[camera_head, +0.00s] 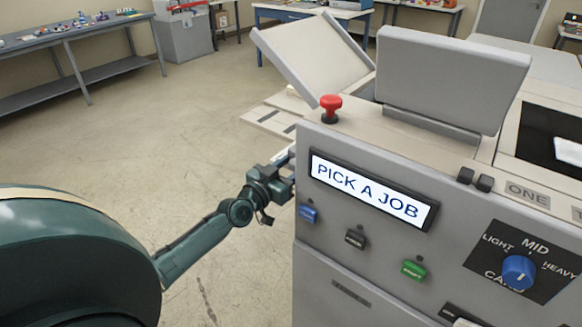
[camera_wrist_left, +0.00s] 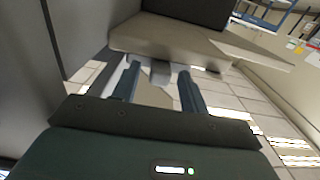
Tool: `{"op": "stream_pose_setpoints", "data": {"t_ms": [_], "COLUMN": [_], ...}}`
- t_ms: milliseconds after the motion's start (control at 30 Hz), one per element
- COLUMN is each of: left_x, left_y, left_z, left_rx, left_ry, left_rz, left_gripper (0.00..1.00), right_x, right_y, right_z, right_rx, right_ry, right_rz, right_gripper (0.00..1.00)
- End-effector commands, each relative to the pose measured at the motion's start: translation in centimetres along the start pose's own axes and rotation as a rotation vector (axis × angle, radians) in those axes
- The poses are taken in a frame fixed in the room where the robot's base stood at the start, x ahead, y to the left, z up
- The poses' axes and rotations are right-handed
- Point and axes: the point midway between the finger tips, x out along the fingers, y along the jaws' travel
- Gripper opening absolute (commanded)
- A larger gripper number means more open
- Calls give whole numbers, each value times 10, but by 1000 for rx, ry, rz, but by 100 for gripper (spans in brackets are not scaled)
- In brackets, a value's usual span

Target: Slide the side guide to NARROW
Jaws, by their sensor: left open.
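In the head view my left gripper (camera_head: 285,172) is at the left side of the laminator (camera_head: 330,265), beside its front corner and below the beige tray (camera_head: 262,115). The machine's edge partly hides its fingertips. In the left wrist view my left gripper (camera_wrist_left: 159,78) is open, with its two blue-grey fingers apart. A small grey tab (camera_wrist_left: 160,73) shows between the fingertips, under the edge of a beige ledge (camera_wrist_left: 175,42); it may be the side guide. I cannot tell whether the fingers touch it. No NARROW marking is readable. My right gripper is not in view.
The front panel carries a display (camera_head: 370,192) reading PICK A JOB, blue, black and green buttons, and a blue dial (camera_head: 518,272). A red knob (camera_head: 330,107) stands on top near the corner. The floor (camera_head: 190,130) left of the machine is clear. A bench (camera_head: 80,45) stands far left.

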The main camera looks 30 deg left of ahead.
Motion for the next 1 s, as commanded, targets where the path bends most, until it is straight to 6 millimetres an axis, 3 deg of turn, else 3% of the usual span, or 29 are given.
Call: {"op": "stream_pose_setpoints", "data": {"t_ms": [333,833,1000], "left_x": [3,3,3], "left_y": [0,0,0], "left_z": [0,0,0], "left_rx": [0,0,0], "left_ry": [0,0,0], "left_rz": [1,1,1], "left_gripper": [43,2,0], "right_x": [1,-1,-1], "right_y": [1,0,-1], "right_z": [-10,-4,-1], "right_rx": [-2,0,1], "right_ry": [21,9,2], "right_rz": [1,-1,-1], "right_gripper": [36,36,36]}}
